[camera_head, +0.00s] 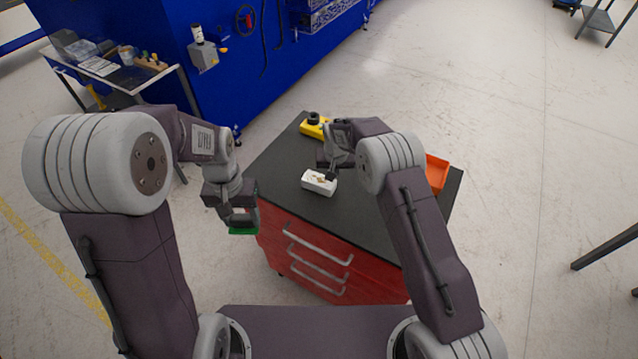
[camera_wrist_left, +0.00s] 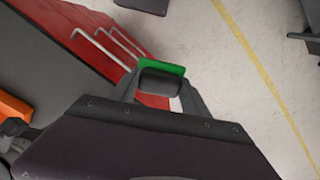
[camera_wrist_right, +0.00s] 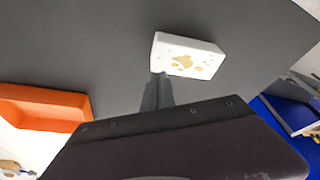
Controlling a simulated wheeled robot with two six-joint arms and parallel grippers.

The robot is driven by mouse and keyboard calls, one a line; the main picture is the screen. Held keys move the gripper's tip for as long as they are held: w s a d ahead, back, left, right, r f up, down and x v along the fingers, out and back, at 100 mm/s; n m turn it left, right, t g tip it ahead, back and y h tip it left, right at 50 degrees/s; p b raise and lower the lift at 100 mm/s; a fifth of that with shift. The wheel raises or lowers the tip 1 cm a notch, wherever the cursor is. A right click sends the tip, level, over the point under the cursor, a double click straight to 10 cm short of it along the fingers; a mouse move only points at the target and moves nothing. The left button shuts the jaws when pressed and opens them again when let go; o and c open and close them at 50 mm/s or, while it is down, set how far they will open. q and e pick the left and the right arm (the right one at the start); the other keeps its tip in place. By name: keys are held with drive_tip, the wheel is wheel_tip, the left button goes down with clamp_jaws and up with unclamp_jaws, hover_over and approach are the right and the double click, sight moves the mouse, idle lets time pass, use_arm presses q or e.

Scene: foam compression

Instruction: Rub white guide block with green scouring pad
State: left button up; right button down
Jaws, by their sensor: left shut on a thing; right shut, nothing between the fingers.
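The white guide block (camera_head: 319,182) lies on the dark top of the red cabinet, with tan stains on its upper face. It also shows in the right wrist view (camera_wrist_right: 187,56). My right gripper (camera_head: 331,176) is shut and empty; its fingertips are at the block's edge, and I cannot tell if they touch it. The green scouring pad (camera_head: 243,231) is in my left gripper (camera_head: 242,218), which is shut on it, off the cabinet's left side. In the left wrist view the pad (camera_wrist_left: 161,66) shows as a green strip behind a dark holder part between the fingers.
The red cabinet (camera_head: 306,262) has a dark worktop (camera_head: 275,172) and silver drawer handles. An orange tray (camera_head: 436,173) sits on its right side, and a yellow item (camera_head: 314,127) with a dark knob at the back. The worktop left of the block is clear.

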use_arm(q)
drive_tip(key=shift+f+b, duration=0.35)
drive_tip(key=shift+f, duration=0.05)
use_arm(e)
drive_tip(key=shift+f, duration=0.45)
use_arm(q)
drive_tip(key=shift+r, duration=0.1)
use_arm(e)
drive_tip(key=shift+r, duration=0.1)
